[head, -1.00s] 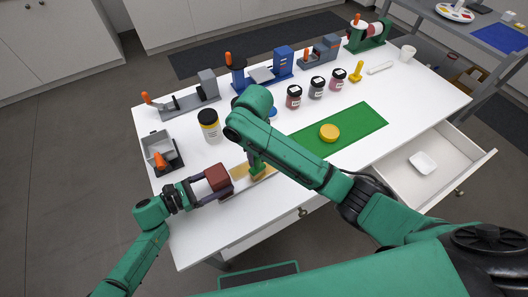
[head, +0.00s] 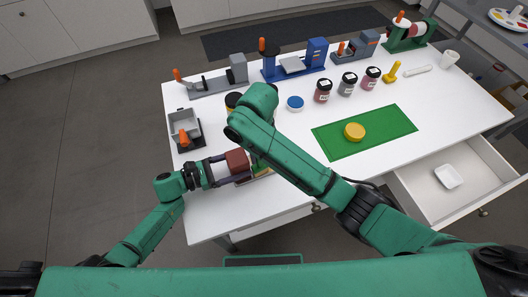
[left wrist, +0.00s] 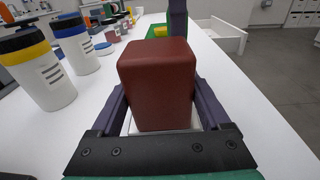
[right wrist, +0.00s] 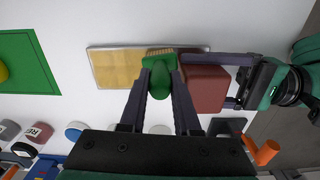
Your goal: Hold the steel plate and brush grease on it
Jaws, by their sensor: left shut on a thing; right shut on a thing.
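The steel plate (right wrist: 115,68) lies flat near the table's front left, with a golden coating over its visible face. A dark red block (left wrist: 157,75) sits at one end of it. My left gripper (head: 238,163) is shut on this block, one finger along each side. My right gripper (right wrist: 161,80) is shut on a green brush (right wrist: 158,83), its tan bristles at the plate close beside the block. I cannot tell whether the bristles touch. In the head view my right arm hides most of the plate and brush.
A green mat (head: 340,147) holds a yellow disc (head: 354,132). Small jars (head: 347,84) and a blue lid (head: 295,103) stand behind. Larger jars (left wrist: 35,70) stand near my left gripper. A grey box (head: 184,122) is at left, clamps (head: 295,63) at back. A drawer (head: 456,190) is open.

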